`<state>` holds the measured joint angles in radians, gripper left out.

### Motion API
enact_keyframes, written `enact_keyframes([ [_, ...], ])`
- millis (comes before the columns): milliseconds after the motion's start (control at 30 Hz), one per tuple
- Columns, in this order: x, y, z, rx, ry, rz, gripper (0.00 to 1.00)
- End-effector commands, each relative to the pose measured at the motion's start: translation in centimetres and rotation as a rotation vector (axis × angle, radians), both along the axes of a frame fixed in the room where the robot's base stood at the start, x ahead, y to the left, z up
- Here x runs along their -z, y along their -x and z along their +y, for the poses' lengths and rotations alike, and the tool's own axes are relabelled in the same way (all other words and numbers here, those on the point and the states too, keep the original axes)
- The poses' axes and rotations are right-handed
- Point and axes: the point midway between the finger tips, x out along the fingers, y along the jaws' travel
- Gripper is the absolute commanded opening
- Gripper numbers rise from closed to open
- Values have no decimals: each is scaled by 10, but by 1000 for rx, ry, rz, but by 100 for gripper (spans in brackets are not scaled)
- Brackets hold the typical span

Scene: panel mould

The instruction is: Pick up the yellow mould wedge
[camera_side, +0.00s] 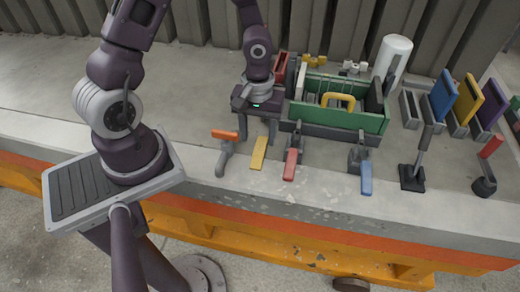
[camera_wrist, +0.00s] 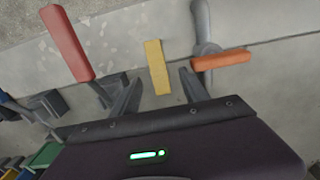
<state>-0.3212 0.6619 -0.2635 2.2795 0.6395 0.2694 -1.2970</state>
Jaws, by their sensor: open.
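The yellow mould wedge (camera_side: 259,153) lies flat on the grey concrete surface, between an orange-handled clamp and a red-handled clamp. In the wrist view the wedge (camera_wrist: 157,66) is a narrow yellow bar just beyond the fingertips and roughly between them. My gripper (camera_side: 257,142) is open and empty, pointing down by the far end of the wedge. In the wrist view its two dark fingers (camera_wrist: 160,80) stand apart on either side of the wedge's line. I cannot tell the exact height of the fingertips above the surface.
The orange-handled clamp (camera_side: 225,135) stands close on the left, and the red-handled clamp (camera_side: 291,163) on the right. A blue-handled clamp (camera_side: 366,176) and a green toolbox (camera_side: 374,122) with a yellow handle are further right. The concrete in front is clear to its edge.

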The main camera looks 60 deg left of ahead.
Motion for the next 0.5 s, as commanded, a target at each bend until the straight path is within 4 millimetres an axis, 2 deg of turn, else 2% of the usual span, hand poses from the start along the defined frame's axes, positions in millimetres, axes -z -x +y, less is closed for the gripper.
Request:
enact_keyframes([
  [233, 43, -6, 2, 3, -1, 2, 53],
  [500, 48, -7, 2, 0, -1, -1, 53],
])
